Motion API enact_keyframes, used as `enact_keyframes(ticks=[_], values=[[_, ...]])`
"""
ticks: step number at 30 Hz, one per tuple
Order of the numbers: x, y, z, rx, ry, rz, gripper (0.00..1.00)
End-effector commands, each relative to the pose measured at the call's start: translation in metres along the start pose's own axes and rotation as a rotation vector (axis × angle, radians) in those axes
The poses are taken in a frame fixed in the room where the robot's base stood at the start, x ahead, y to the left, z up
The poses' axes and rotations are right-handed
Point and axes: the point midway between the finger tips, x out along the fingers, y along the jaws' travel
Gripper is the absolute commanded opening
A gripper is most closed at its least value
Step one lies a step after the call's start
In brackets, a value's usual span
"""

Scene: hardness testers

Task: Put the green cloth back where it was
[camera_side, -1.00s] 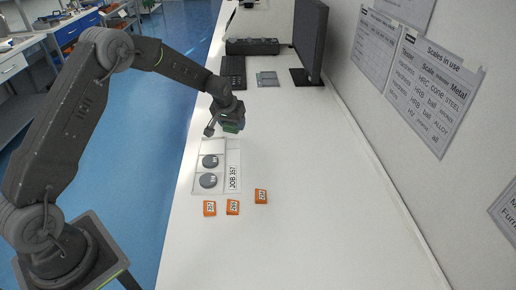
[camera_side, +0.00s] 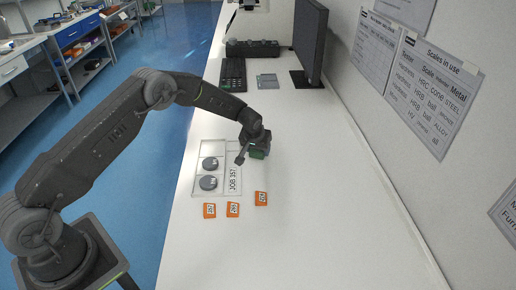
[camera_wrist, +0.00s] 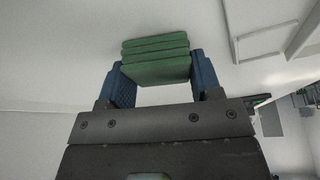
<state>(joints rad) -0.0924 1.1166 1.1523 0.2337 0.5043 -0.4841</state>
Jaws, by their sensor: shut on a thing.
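The green cloth (camera_wrist: 156,60) is a folded stack of several layers. My gripper (camera_wrist: 158,78) is shut on it, with a blue finger on each side in the wrist view. In the side view the green cloth (camera_side: 257,154) hangs under my gripper (camera_side: 254,150), just right of the upper part of the tray. The cloth's underside is hidden, so I cannot tell whether it touches the table.
A white tray (camera_side: 197,184) labelled JOB 357 holds two grey discs (camera_side: 209,163). Several orange blocks (camera_side: 233,209) lie in front of it. The table right of the tray is clear.

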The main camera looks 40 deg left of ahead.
Motion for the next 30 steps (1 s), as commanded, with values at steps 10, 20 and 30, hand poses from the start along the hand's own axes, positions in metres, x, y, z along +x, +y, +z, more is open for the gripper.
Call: enact_keyframes(ticks=[10,20,30], values=[[0.002,0.000,0.001,0.000,0.000,0.000,0.66],[0.002,0.000,0.001,0.000,0.000,0.000,0.84],[-0.025,0.000,-0.002,0.000,0.002,0.001,0.84]])
